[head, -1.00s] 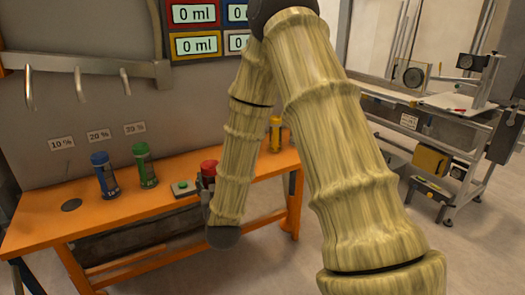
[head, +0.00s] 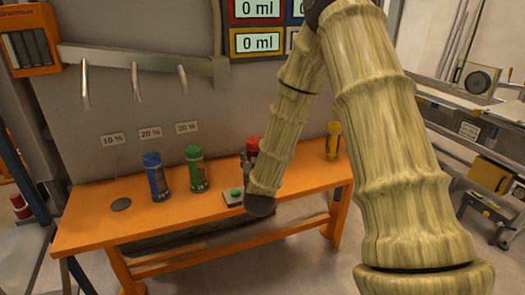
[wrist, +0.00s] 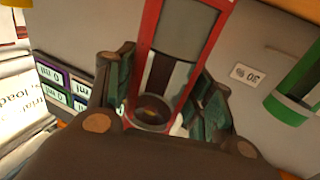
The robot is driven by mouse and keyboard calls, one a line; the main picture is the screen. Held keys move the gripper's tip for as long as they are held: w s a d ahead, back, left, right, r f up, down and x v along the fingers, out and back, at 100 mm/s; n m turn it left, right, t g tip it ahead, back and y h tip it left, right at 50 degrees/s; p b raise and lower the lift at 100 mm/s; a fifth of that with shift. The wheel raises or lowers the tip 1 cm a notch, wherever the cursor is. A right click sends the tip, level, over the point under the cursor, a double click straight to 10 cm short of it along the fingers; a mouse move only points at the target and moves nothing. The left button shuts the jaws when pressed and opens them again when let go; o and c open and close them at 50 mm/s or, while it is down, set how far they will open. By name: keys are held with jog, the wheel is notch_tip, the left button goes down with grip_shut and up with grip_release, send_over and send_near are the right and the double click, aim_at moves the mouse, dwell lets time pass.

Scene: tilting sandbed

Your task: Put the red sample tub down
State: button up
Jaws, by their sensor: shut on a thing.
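The red sample tub (head: 252,146) is at the back of the orange table, mostly hidden behind my arm in the head view. In the wrist view the red tub (wrist: 148,25) stands out between the fingers, with red edges and a clear grey window. My gripper (wrist: 160,95) is shut on it, with one finger on each side. In the head view the gripper (head: 246,168) is partly covered by my forearm. The tub's bottom is hidden, so I cannot tell whether it touches the table.
The orange table (head: 100,232) carries a blue tub (head: 157,180), a green tub (head: 197,172), a yellow tub (head: 333,142) and a green button box (head: 233,197). A dark round spot (head: 121,204) lies at the left. Three curved spouts (head: 134,82) hang above.

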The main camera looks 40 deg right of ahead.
jog(key=w+d+f+p, duration=0.4)
jog(key=w+d, duration=0.1)
jog(key=w, duration=0.4)
jog(key=shift+f, duration=0.25)
jog(key=shift+d+f, duration=0.1)
jog(key=o, duration=1.2)
jog(key=shift+o, duration=0.2)
jog(key=shift+s, duration=0.1)
